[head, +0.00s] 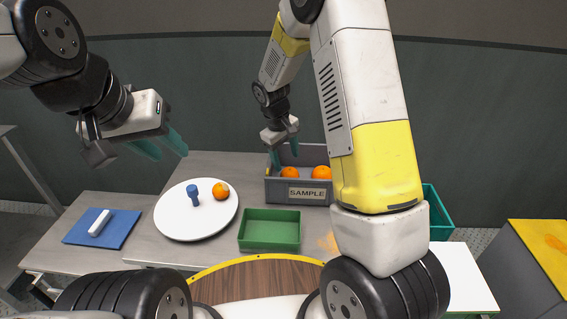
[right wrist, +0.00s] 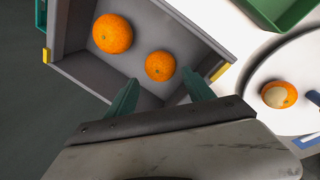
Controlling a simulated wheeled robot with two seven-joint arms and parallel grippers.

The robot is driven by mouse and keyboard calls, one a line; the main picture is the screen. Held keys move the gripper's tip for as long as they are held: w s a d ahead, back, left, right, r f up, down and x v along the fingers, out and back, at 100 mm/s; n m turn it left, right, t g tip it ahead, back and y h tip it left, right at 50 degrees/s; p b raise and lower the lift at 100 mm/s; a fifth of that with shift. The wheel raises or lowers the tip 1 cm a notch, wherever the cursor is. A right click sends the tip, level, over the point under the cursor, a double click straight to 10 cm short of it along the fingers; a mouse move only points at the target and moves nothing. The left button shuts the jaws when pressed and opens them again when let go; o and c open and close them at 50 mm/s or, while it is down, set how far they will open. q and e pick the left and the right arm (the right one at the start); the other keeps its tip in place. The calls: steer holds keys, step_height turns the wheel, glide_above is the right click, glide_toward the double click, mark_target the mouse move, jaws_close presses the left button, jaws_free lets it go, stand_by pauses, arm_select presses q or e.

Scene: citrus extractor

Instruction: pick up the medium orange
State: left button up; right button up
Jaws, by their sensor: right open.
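Two oranges lie in the grey SAMPLE crate (head: 272,192). The larger crate orange (right wrist: 112,33) is the right one in the head view (head: 321,172). The smaller crate orange (right wrist: 160,66) is the left one in the head view (head: 289,173). A third orange (head: 220,190) with a pale patch lies on the white round plate (head: 172,218). I cannot tell for sure which is the medium one. My right gripper (head: 284,155) is open over the crate, its fingers (right wrist: 160,80) on either side of the smaller crate orange's near side. My left gripper (head: 170,155) is raised, open and empty.
A green tray (head: 270,247) stands in front of the crate. A blue peg-like object (head: 193,195) is on the plate. A white object (head: 99,222) lies on a blue mat (head: 80,235). A teal bin (head: 437,215) is at the right. The crate walls stand close around my right fingers.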

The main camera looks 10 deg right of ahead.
mark_target(289, 171)
steer(key=x, duration=0.7)
steer(key=shift+f, duration=0.35)
steer(key=c, duration=1.1)
